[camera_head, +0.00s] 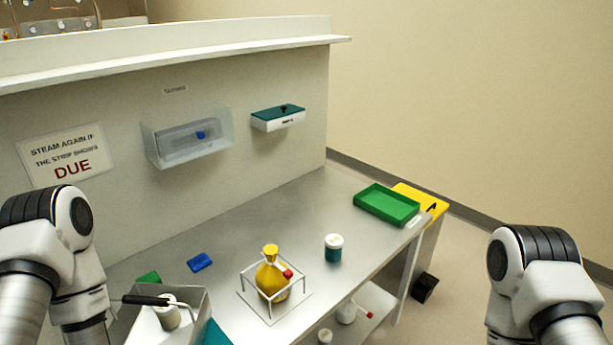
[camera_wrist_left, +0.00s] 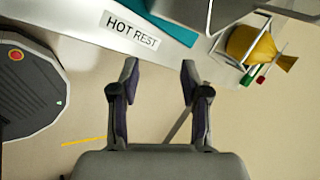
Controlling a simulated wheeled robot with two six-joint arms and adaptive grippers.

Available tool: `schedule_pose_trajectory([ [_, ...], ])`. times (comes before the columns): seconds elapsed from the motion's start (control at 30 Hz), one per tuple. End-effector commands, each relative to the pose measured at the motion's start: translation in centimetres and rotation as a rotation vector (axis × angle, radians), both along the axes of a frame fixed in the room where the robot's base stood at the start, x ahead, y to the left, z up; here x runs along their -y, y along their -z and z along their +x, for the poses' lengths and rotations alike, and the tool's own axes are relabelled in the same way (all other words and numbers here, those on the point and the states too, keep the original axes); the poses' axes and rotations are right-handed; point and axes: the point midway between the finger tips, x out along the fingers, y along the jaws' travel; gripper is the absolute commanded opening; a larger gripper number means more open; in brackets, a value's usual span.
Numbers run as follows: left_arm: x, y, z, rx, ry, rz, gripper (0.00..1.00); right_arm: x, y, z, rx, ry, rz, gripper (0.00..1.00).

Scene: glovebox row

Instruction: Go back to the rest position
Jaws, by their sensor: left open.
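My left gripper (camera_wrist_left: 159,78) shows in the left wrist view with its two fingers apart and nothing between them. It hangs over the floor, beside the table edge that bears a "HOT REST" label (camera_wrist_left: 132,30). In the head view my left arm comes in at the left edge, and its gripper is out of the picture. My right arm stands at the lower right in the head view, over the floor. Its gripper is also outside the frame.
A dark round-cornered device (camera_wrist_left: 25,85) lies left of the gripper.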

Motion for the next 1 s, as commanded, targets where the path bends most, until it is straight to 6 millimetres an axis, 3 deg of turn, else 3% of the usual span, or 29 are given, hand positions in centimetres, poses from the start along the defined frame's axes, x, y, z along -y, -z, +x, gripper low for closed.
schedule_pose_trajectory([
  [0.03, 1.2, 2.7, -1.5, -0.082, -0.031, -0.039, 0.46, 0.0, 1.1, 0.0, 0.0, 0.002, 0.0, 0.63],
  [0.2, 3.7, 8.0, -7.1, -0.376, -0.373, -0.21, 0.46, 0.1, 2.3, 0.0, -0.001, 0.003, 0.0, 0.63],
  [0.3, 4.1, 9.5, -10.1, -0.514, -0.717, -0.303, 0.46, 0.1, 2.5, 0.0, 0.0, 0.002, 0.0, 0.63],
  [0.43, 3.6, 9.7, -12.4, -0.592, -1.231, -0.418, 0.46, 0.1, 2.3, 0.0, 0.0, 0.002, 0.0, 0.63],
  [0.53, 3.5, 9.8, -13.6, -0.603, -1.505, -0.475, 0.46, 0.1, 2.3, 0.0, 0.0, 0.002, 0.0, 0.63],
  [1.0, 3.5, 9.8, -13.7, -0.602, -1.556, -0.488, 0.46, 0.1, 2.3, 0.0, 0.0, 0.002, 0.0, 0.63],
])
